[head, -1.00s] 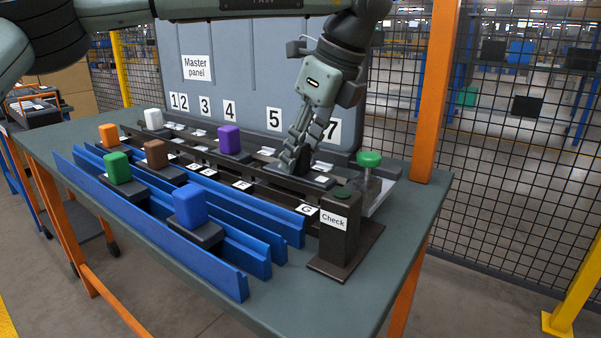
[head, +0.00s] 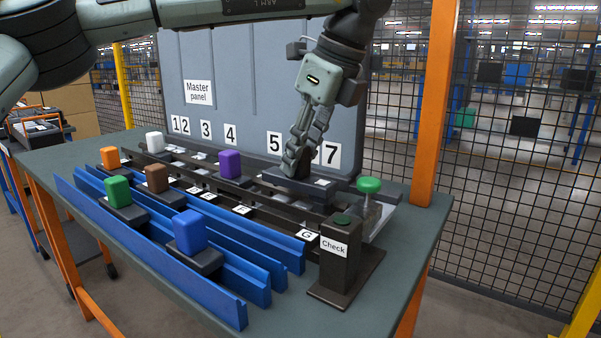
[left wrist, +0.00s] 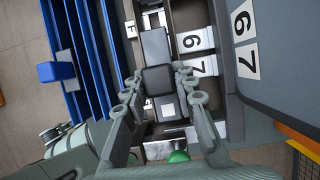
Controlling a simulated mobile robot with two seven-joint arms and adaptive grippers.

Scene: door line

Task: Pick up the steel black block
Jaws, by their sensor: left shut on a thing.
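The black block (left wrist: 158,78) shows in the left wrist view between the fingers of my left gripper (left wrist: 158,88). It sits on a long dark base (left wrist: 154,43). In the head view my left gripper (head: 298,158) points down and is shut on the block, which its fingers mostly hide. The dark base (head: 297,189) appears a little above the dark rails, near the numbers 5 and 7 of the master panel. My right gripper is not in view.
A green knob (head: 369,185) and the Check post (head: 338,262) stand close on the right. Purple (head: 230,164), white (head: 155,144), orange (head: 110,157), brown (head: 157,178), green (head: 117,191) and blue (head: 189,231) blocks stand along the rails. The panel (head: 245,100) rises close behind.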

